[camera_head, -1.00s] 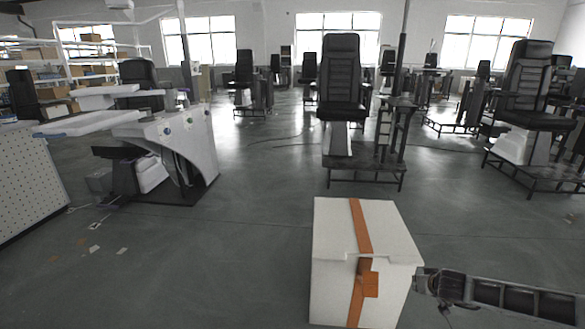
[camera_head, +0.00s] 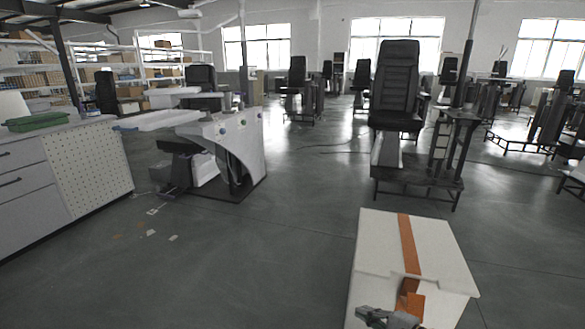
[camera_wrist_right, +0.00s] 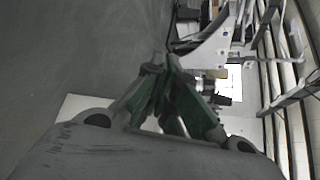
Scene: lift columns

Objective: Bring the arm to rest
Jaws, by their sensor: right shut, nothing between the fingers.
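My right gripper (camera_head: 388,318) shows at the bottom edge of the head view, in front of the near side of a white box with an orange band. It is shut and empty. Most of my right arm is out of the picture. In the right wrist view the fingers (camera_wrist_right: 165,72) come together, with the floor and a white machine beyond them. My left gripper is not in view.
The white box (camera_head: 378,240) stands low at the right. A white console machine (camera_head: 235,145) and a drawer cabinet (camera_head: 35,180) stand at the left. A black chair (camera_head: 395,85) stands behind the box.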

